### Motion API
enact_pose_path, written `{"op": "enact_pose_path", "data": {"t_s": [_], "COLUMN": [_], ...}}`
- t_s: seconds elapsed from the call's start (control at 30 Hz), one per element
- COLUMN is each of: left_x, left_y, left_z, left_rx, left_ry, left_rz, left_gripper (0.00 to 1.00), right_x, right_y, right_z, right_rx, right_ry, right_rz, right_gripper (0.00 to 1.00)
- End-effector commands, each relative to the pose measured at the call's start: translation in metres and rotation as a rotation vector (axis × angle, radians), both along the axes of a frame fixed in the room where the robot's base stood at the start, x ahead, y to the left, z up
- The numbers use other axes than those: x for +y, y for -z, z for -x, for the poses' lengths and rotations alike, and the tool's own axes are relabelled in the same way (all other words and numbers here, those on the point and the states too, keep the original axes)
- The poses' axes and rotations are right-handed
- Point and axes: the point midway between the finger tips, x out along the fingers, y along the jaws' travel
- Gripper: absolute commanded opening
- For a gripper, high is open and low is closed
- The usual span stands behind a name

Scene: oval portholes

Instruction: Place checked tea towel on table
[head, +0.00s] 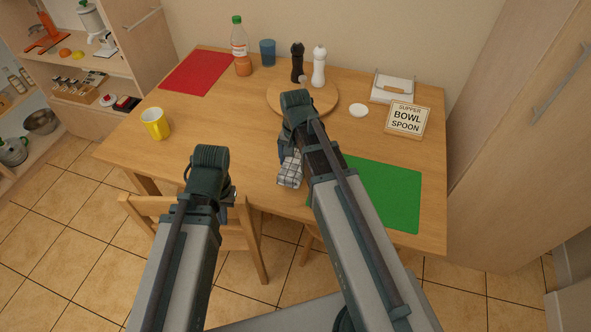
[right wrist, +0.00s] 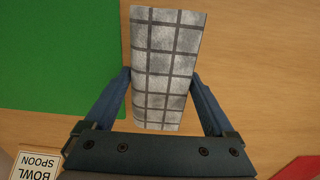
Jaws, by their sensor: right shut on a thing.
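The checked tea towel (head: 290,168), white-grey with dark grid lines, is a folded strip over the table (head: 235,130). My right gripper (head: 285,149) is shut on it. In the right wrist view the towel (right wrist: 165,70) sits between both fingers of the right gripper (right wrist: 162,82). I cannot tell whether the towel touches the tabletop.
A green mat (head: 385,195) lies right of the towel, a red mat (head: 197,72) at back left. A round board (head: 325,108) with two mills, a yellow mug (head: 156,123) and a sign (head: 408,118) stand on the table. The table's left-centre is clear. A chair (head: 240,235) stands in front.

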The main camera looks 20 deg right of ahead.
Motion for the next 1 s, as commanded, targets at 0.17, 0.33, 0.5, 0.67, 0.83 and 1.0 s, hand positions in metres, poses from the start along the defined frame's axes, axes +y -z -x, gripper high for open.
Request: {"op": "enact_pose_path", "data": {"t_s": [0.17, 0.33, 0.5, 0.67, 0.83, 1.0], "left_x": [0.000, 0.000, 0.000, 0.000, 0.000, 0.000], "left_y": [0.026, 0.035, 0.033, 0.037, 0.036, 0.035], "left_z": [0.000, 0.000, 0.000, 0.000, 0.000, 0.000], "left_rx": [0.000, 0.000, 0.000, 0.000, 0.000, 0.000], "left_ry": [0.000, 0.000, 0.000, 0.000, 0.000, 0.000], "left_rz": [0.000, 0.000, 0.000, 0.000, 0.000, 0.000], "left_gripper": [0.00, 0.00, 0.00, 0.00, 0.00, 0.00], "right_x": [0.000, 0.000, 0.000, 0.000, 0.000, 0.000], "right_y": [0.026, 0.035, 0.033, 0.037, 0.036, 0.035], "right_z": [0.000, 0.000, 0.000, 0.000, 0.000, 0.000], "right_rx": [0.000, 0.000, 0.000, 0.000, 0.000, 0.000], "right_ry": [0.000, 0.000, 0.000, 0.000, 0.000, 0.000], "right_rz": [0.000, 0.000, 0.000, 0.000, 0.000, 0.000], "right_gripper": [0.45, 0.45, 0.45, 0.45, 1.00, 1.00]}}
